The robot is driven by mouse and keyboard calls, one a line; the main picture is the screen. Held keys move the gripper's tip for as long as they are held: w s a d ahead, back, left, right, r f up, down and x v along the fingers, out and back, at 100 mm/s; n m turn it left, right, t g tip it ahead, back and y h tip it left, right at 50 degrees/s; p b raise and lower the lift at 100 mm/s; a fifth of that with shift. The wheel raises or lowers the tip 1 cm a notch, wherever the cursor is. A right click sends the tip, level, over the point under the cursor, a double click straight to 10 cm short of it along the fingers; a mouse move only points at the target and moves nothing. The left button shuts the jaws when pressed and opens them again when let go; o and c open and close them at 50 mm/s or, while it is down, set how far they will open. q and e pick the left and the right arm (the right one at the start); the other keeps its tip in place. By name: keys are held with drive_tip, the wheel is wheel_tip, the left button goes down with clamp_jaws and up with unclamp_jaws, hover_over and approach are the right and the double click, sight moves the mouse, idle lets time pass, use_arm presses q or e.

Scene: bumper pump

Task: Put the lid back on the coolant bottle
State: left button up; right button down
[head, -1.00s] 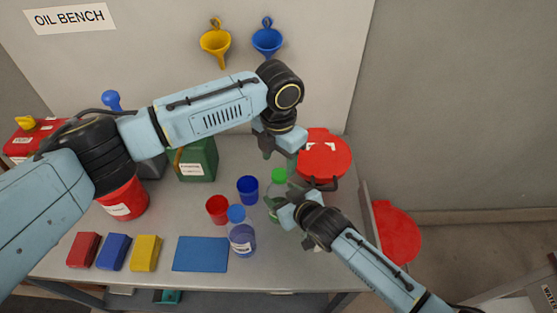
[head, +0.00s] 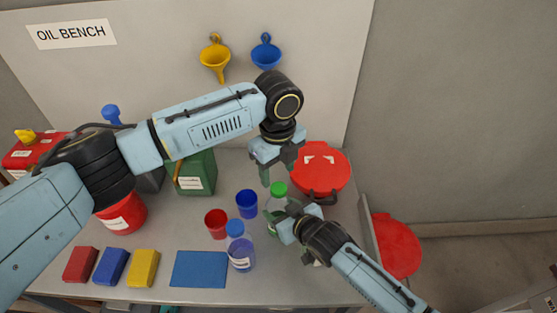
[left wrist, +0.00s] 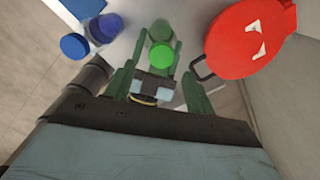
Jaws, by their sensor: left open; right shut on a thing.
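A clear bottle (head: 270,205) with a green lid (head: 279,188) stands upright at the right part of the bench. The lid appears to sit on the bottle's top; whether it is seated cannot be told. My right gripper (head: 276,217) is shut on the bottle's side and partly hides it. My left gripper (head: 279,172) is open and empty, pointing down just above the lid. In the left wrist view the lid (left wrist: 160,55) shows between its green fingers, with no clear contact. A blue-capped bottle (head: 241,254) stands to the left, nearer the front.
A red cup (head: 216,224) and a blue cup (head: 247,204) stand left of the green-lidded bottle. A red round container (head: 322,172) is close behind it on the right. A blue mat (head: 200,269) and several coloured blocks lie along the front.

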use_arm(q)
drive_tip(key=n, duration=0.6)
drive_tip(key=shift+r, duration=0.2)
drive_tip(key=n, duration=0.3)
drive_tip(key=shift+r+n, duration=0.15)
drive_tip(key=shift+n, duration=0.15)
drive_tip(key=n, duration=0.4)
drive_tip(key=shift+d+r, duration=0.1)
drive_tip(key=n, duration=0.5)
drive_tip(key=shift+r+n, duration=0.15)
drive_tip(key=shift+n, duration=0.15)
drive_tip(key=n, duration=0.5)
drive_tip(key=shift+r+n, duration=0.2)
drive_tip(key=shift+n, duration=0.1)
drive_tip(key=n, duration=0.3)
drive_tip(key=shift+w+r+n, duration=0.1)
drive_tip(key=shift+n, duration=0.3)
drive_tip(key=n, duration=0.3)
drive_tip(key=shift+r, duration=0.1)
drive_tip(key=n, duration=0.5)
drive_tip(key=shift+r, duration=0.15)
